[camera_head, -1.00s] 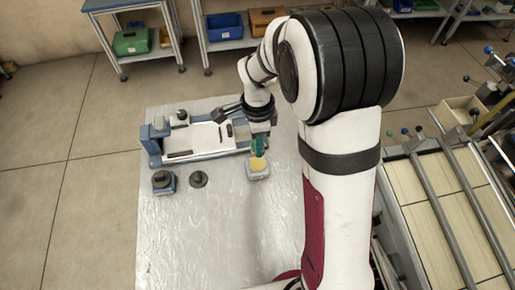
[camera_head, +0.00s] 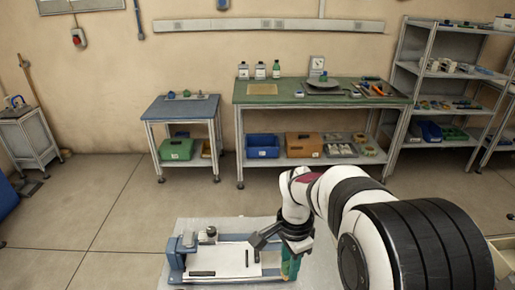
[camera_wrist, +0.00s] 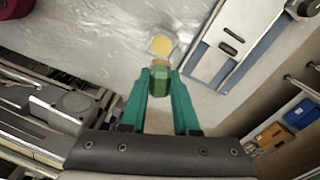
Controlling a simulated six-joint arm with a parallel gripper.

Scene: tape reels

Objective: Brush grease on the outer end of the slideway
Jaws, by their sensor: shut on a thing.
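The slideway (camera_head: 176,274) is a blue and grey frame with a white plate, lying on the silver-covered table; it also shows at the upper right of the wrist view (camera_wrist: 207,58). My gripper (camera_wrist: 161,82) is shut on a green-handled brush (camera_wrist: 158,84), its teal fingers on either side of the handle. The brush points toward a grease pot (camera_wrist: 162,45) with a round yellow top. I cannot tell whether the bristles touch the grease. In the head view my gripper (camera_head: 290,266) is just right of the slideway's right end; the pot is out of that picture.
Behind stand a green-topped bench (camera_head: 300,92) and a small blue-topped table (camera_head: 182,108); shelving (camera_head: 440,100) is at the right. Grey metal equipment (camera_wrist: 70,105) lies at the left of the wrist view. The silver table sheet (camera_wrist: 95,35) is bare beside the pot.

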